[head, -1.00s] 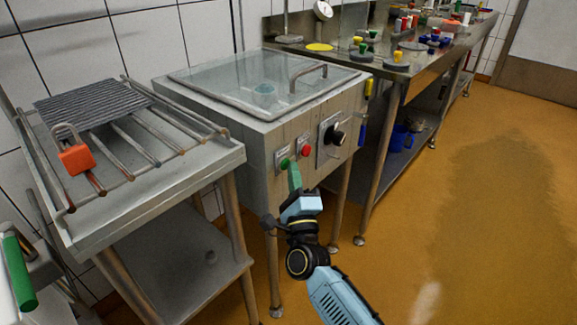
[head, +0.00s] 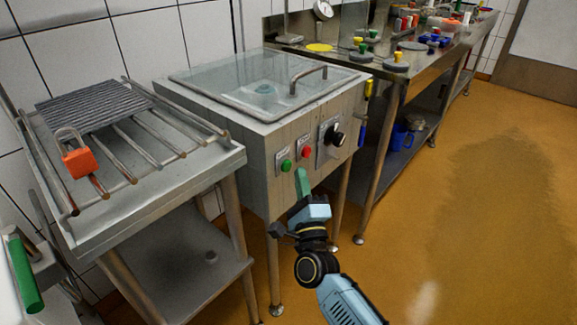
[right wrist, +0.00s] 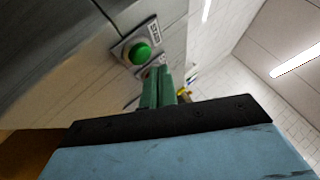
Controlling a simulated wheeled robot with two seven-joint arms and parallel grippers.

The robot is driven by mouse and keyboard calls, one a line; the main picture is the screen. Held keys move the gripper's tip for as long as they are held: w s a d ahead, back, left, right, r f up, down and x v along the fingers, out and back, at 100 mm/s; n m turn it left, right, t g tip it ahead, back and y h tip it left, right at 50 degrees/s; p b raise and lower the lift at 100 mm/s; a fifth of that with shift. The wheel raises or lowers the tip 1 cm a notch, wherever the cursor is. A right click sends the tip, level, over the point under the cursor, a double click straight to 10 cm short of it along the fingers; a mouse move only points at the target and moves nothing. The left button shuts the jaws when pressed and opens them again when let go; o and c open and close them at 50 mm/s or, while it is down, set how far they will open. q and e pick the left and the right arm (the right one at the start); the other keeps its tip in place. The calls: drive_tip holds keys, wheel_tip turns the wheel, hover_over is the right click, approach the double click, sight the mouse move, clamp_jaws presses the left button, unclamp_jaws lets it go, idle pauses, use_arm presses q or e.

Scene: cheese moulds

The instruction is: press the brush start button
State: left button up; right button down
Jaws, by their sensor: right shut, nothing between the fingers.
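The green start button (head: 286,165) is on a small plate on the front of the steel washing basin (head: 262,180), left of a red button (head: 306,153). It also shows in the right wrist view (right wrist: 140,53), with a label beside it. My right gripper (head: 301,176) is shut and empty. Its green fingertips are in front of the panel, just right of and below the green button in the head view. In the right wrist view the fingers (right wrist: 158,82) point past the button, apart from it. My left gripper is not in view.
A black knob (head: 334,136) is right of the red button. The basin has a clear lid with a handle (head: 308,73). A steel rack table (head: 150,190) with an orange padlock (head: 79,162) stands at left. A workbench (head: 400,75) stands behind right. The floor at right is clear.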

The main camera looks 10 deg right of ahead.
drive_tip(key=s+d+p, duration=0.1)
drive_tip(key=s+d, duration=0.1)
drive_tip(key=s, duration=0.1)
drive_tip(key=shift+s+d+p, duration=0.3)
drive_tip(key=shift+d+p, duration=0.05)
drive_tip(key=shift+d, duration=0.05)
idle(0.5)
